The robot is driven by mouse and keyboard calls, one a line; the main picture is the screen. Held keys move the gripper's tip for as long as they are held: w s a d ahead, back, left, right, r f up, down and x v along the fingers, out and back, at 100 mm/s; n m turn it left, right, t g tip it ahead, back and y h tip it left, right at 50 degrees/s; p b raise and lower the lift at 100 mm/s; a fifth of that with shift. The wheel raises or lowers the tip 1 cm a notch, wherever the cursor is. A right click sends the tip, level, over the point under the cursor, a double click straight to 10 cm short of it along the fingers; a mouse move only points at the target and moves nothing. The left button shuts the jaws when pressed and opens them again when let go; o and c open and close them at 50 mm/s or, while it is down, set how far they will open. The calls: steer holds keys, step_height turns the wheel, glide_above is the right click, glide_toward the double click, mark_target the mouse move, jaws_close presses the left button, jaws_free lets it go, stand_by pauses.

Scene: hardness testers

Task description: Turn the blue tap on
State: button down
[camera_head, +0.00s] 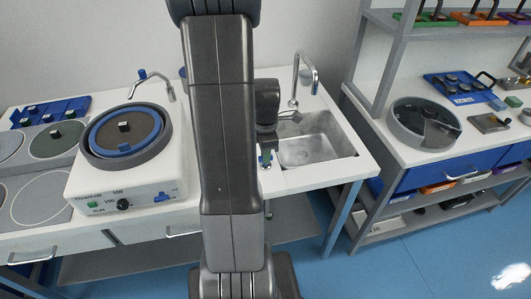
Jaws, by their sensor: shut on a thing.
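My gripper (267,147) is at the front left corner of the sink, pointing down beside the basin, and is partly hidden by my arm. It is shut on a small blue part (264,161), which looks like the blue tap's handle. The jaws and the handle are too small to see clearly, and I cannot tell how far the handle is turned. A silver curved spout (306,72) rises behind the sink. The metal sink basin (310,150) is set in the white counter, and no water is visible.
A polishing machine (125,188) with a blue-rimmed round bowl stands left, with a second spout (157,80) behind it. Blue trays lie further left. A right-hand bench holds a round grey bowl (425,122) and a blue tray (458,87). Blue floor is open at lower right.

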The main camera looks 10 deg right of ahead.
stand_by(0.4)
steer(key=c, duration=1.4)
jaws_free()
steer(key=shift+c, duration=0.2)
step_height(320, 180, up, 14)
steer(key=shift+p, duration=0.35)
steer(key=shift+f, duration=0.15)
step_height(320, 180, down, 14)
steer(key=shift+r+b, duration=0.1)
steer(key=shift+b, duration=0.25)
